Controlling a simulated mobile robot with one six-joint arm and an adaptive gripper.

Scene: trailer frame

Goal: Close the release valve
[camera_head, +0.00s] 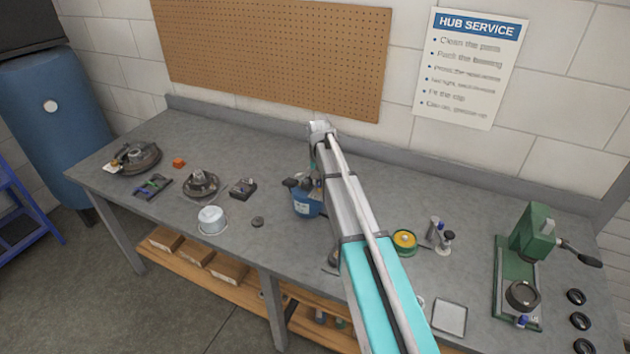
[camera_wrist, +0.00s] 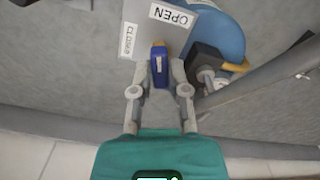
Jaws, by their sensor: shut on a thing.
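The release valve's handle is a short dark-blue lever (camera_wrist: 159,58) with a yellow end, in the wrist view. It lies over a grey plate (camera_wrist: 145,28) marked CLOSED (camera_wrist: 127,40) at the left and OPEN (camera_wrist: 172,15) at the upper right. The yellow end points up in the picture, between the two labels. My gripper (camera_wrist: 160,75) has a finger on each side of the lever and is shut on it. A blue rounded body (camera_wrist: 222,35) lies behind the plate. In the head view my arm hides the gripper and lever; a blue container (camera_head: 306,207) shows beside the arm.
The grey workbench (camera_head: 275,165) holds a white pot (camera_head: 211,219), hub parts (camera_head: 200,184), a yellow-green tin (camera_head: 404,241) and a green press (camera_head: 530,240). In the wrist view a dark block with a metal fitting (camera_wrist: 206,75) and a grey bar (camera_wrist: 265,78) lie close at the right.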

